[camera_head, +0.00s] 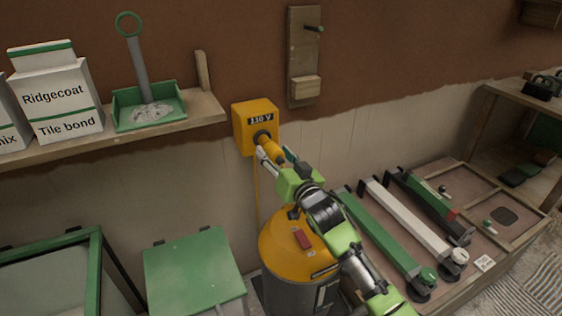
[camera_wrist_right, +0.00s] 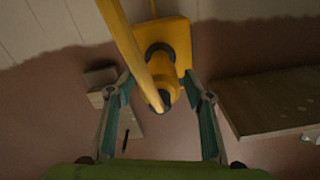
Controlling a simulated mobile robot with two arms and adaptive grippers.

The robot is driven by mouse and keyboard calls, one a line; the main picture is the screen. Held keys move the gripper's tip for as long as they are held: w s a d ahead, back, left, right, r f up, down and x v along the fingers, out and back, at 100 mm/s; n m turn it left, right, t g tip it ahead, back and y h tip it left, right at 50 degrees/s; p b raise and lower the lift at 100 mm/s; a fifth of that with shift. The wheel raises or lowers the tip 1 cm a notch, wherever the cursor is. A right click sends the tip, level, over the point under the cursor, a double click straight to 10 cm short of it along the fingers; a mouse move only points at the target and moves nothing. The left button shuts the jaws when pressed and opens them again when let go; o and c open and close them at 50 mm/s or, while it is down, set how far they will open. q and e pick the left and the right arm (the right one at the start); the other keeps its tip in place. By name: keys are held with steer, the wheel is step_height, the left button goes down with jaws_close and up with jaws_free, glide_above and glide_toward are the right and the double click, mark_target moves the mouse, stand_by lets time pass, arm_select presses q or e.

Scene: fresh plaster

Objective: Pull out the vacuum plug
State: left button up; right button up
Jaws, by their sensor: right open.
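A yellow wall socket box (camera_head: 256,117) marked 110 V is on the wall in the head view. The yellow plug (camera_head: 271,149) sits in its dark round socket, and a yellow cable (camera_head: 257,195) hangs down from it. The vacuum (camera_head: 285,245), with a yellow top and grey drum, stands on the floor below. My right gripper (camera_head: 275,156) is at the plug. In the right wrist view its two fingers are spread apart, one on each side of the plug (camera_wrist_right: 161,92), with gaps visible. The cable crosses in front of the plug there. My left gripper is not in view.
A shelf (camera_head: 205,108) with bags and a green dustpan (camera_head: 150,107) is left of the socket. A wooden wall bracket (camera_head: 303,60) is to its right. Long green and white tools lie on a low bench (camera_head: 480,210) at right. A green lid (camera_head: 193,270) is lower left.

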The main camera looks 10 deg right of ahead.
steer(key=s+d, duration=0.2)
steer(key=s, duration=0.9)
steer(key=shift+s+d, duration=0.15)
steer(key=shift+s, duration=0.2)
